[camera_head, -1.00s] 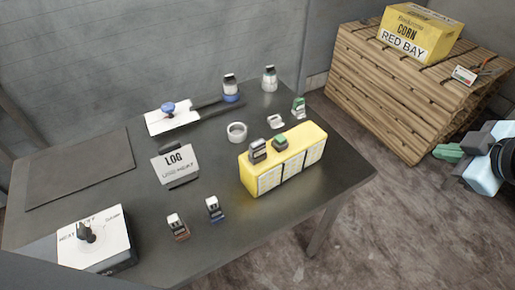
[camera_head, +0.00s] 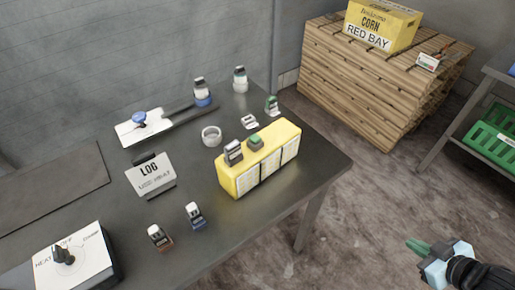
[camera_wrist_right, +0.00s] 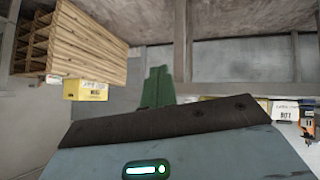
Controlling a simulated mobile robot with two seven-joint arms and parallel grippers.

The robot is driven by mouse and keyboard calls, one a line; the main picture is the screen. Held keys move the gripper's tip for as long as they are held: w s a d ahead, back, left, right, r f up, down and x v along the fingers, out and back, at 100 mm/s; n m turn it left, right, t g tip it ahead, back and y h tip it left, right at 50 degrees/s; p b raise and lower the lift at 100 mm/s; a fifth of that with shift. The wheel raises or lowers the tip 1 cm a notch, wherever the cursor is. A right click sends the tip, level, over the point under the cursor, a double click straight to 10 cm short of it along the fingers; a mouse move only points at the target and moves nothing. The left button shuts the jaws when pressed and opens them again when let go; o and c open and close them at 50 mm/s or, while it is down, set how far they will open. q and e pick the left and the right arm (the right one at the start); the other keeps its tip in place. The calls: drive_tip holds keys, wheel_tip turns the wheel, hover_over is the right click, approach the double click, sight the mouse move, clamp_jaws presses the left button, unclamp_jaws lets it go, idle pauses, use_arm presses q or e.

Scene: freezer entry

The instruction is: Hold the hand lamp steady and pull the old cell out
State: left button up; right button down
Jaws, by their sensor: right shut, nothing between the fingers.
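A yellow block-shaped unit (camera_head: 240,184) with pale panels on its front stands on the dark table. It may be the hand lamp, but I cannot tell for sure. A grey capped piece (camera_head: 233,152) and a green-topped piece (camera_head: 255,142) sit on its top. I cannot tell which piece, if any, is the old cell. My right gripper (camera_head: 418,246) is shut and empty, out over the floor at the lower right, well apart from the table. Its green fingers also show in the right wrist view (camera_wrist_right: 157,88). My left gripper is not in view.
Small brown (camera_head: 159,238) and blue (camera_head: 195,216) capped pieces, a LOG board (camera_head: 150,177), a white ring (camera_head: 211,135) and a switch box (camera_head: 70,262) are on the table. A wooden stack (camera_head: 370,85) and a shelf with a green crate (camera_head: 492,140) stand beyond open floor.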

drive_tip(key=s+a+f+m, duration=0.3)
drive_tip(key=s+a+f, duration=0.3)
drive_tip(key=s+f, duration=0.45)
drive_tip(key=s+a+f+m, duration=0.1)
drive_tip(key=s+a+f, duration=0.1)
drive_tip(key=s+a, duration=0.2)
drive_tip(key=s+a+f+g, duration=0.1)
drive_tip(key=s+a+f, duration=0.1)
drive_tip(key=s+a, duration=0.3)
drive_tip(key=a, duration=0.3)
drive_tip(key=shift+a+f+m+h, duration=0.25)
drive_tip(key=shift+m+h, duration=0.15)
